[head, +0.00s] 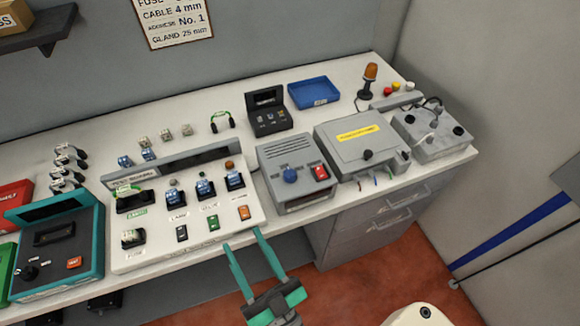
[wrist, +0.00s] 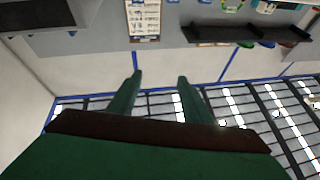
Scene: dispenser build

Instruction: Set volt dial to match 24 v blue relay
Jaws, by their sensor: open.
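A teal tester (head: 62,250) at the left has a small black dial (head: 30,272); I cannot read which dial is marked in volts. Blue relays sit in a row on the white test board, one of them (head: 204,189) near its middle; their voltage marks are too small to read. My gripper (head: 243,239) is open and empty in front of the bench edge, apart from both dials. Its fingers also show in the wrist view (wrist: 160,78).
A grey lidded case (head: 361,144) with a yellow label stands right of the dial box. A blue tray (head: 314,94), an amber beacon (head: 370,75) and a black relay rack (head: 268,112) stand behind. Floor in front of the drawers (head: 370,225) is clear.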

